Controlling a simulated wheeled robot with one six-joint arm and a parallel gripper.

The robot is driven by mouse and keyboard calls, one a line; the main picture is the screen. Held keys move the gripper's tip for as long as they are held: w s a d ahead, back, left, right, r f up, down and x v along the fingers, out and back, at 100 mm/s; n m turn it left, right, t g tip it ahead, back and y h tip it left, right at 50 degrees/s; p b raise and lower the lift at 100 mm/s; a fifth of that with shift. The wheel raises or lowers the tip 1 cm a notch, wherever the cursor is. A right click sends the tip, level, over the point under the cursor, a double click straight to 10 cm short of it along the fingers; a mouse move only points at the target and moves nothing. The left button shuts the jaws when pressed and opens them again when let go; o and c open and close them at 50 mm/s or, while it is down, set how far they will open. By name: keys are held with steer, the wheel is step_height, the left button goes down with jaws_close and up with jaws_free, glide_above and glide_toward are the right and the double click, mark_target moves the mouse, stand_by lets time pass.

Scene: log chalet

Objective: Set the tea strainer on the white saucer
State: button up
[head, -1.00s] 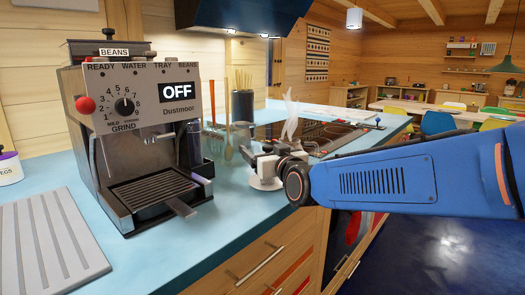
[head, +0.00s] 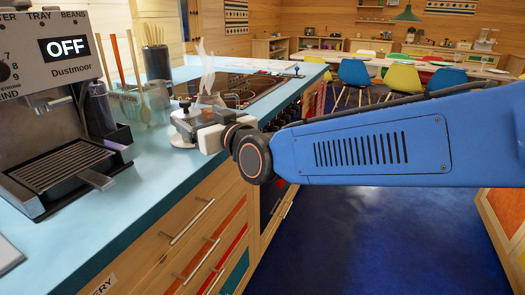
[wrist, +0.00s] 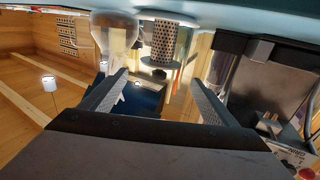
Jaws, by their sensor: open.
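A white round disc (head: 182,142), which looks like the saucer, sits on the blue counter below and just beyond my gripper (head: 185,122).
The blue counter (head: 150,185) has bare room in front. A coffee machine (head: 62,140) stands at left, a clear container with utensils (head: 143,103) behind. A glassy vessel (wrist: 115,32) is close to one finger. A hob (head: 240,88) lies beyond. Chairs and open floor are right.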

steer(key=s+d+f+m+g+h, duration=0.1)
steer(key=d+f+m+h, duration=0.15)
steer(key=d+f, duration=0.7)
steer(key=s+d+f+m+g+h, duration=0.15)
steer(key=d+h, duration=0.25)
steer(key=d, duration=1.3)
steer(key=s+d+f+m+g+h, duration=0.2)
steer(key=s+d+f, duration=0.4)
steer(key=s+d, duration=0.4)
steer(key=s+d+f+m+g+h, duration=0.2)
steer(key=s+d+f, duration=0.4)
steer(key=s+d, duration=0.3)
steer(key=shift+s+d+f+m+g+h, duration=0.3)
steer(key=shift+s+d+f+g+h, duration=0.15)
steer(key=shift+g+h, duration=0.45)
steer(key=shift+w+r, duration=0.1)
steer(key=shift+r, duration=0.05)
